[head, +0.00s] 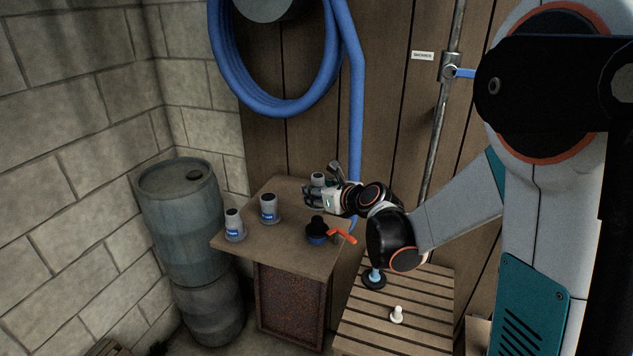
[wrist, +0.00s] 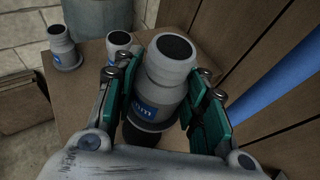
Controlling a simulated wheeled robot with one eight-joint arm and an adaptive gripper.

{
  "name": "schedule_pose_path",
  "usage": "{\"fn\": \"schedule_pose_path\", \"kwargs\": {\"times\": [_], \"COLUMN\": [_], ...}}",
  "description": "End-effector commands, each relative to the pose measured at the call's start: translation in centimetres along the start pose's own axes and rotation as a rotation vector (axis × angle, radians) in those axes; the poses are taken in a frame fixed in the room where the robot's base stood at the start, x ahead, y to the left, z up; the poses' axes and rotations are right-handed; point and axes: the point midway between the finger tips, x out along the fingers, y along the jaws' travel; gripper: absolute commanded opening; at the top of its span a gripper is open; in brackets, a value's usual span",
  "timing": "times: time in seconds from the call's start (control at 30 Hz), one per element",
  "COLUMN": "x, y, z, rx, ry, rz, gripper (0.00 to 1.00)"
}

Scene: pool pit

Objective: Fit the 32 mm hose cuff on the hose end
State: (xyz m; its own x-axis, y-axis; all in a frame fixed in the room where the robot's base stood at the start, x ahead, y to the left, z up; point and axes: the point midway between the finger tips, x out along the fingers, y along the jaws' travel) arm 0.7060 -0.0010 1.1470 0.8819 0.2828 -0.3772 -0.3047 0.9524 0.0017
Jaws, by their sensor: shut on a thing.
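A grey cuff (wrist: 172,75) with a blue label and a wider base stands between the teal pads of my gripper (wrist: 165,100), which is shut on it. Only part of the label shows, so its size cannot be read. In the head view my gripper (head: 325,195) holds this cuff (head: 318,179) over the back of the wooden table. Two similar cuffs, one at the left (head: 234,225) and one in the middle (head: 269,208), stand upright on the table. The blue hose (head: 356,110) hangs down the plank wall behind my gripper; its lower end is not clearly visible.
A black fitting with an orange handle (head: 342,235) sits near the table's (head: 275,247) right edge. A slatted bench (head: 425,300) bears a white piece (head: 397,314) and a black-based blue piece (head: 374,278). Barrels (head: 182,225) stand left. A metal pipe (head: 447,100) runs up the wall.

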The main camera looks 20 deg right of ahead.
Motion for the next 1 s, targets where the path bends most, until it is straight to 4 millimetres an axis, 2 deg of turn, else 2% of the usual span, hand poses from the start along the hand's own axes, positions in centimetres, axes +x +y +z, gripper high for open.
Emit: {"fn": "schedule_pose_path", "kwargs": {"times": [0.57, 1.0], "x": [1.2, 1.4], "y": [0.0, 0.0], "z": [-2.8, -3.3], "rx": [0.000, 0.000], "ry": [0.000, 0.000], "rz": [0.000, 0.000], "gripper": [0.14, 0.14]}}
